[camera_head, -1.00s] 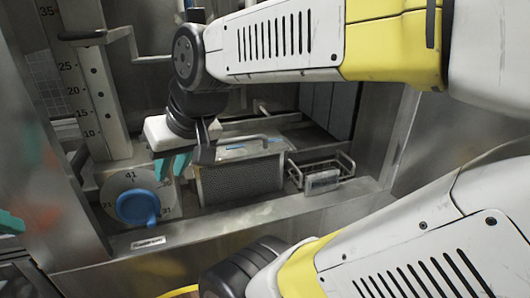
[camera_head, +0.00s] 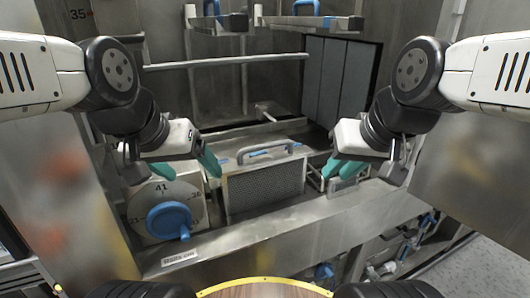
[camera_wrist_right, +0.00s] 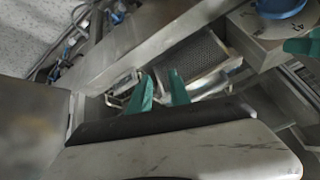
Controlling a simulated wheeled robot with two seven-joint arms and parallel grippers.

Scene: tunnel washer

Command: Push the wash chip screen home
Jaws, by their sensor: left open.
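The wash chip screen (camera_head: 265,188) is a grey mesh-fronted box with a bar handle on top, standing in the metal recess at the middle of the head view. Its mesh also shows in the right wrist view (camera_wrist_right: 200,55). My left gripper (camera_head: 190,168) is open, with teal fingers left of the screen, above the dial; its right finger is close to the screen's left edge. My right gripper (camera_head: 341,168) is open and empty, to the right of the screen in front of a wire basket. I cannot tell whether either gripper touches anything.
A dial with a blue knob (camera_head: 170,221) sits left of the screen. The wire basket (camera_head: 316,180) is partly hidden by my right gripper. A metal ledge (camera_head: 285,222) runs in front. A horizontal bar (camera_head: 225,61) and blue-handled parts are above.

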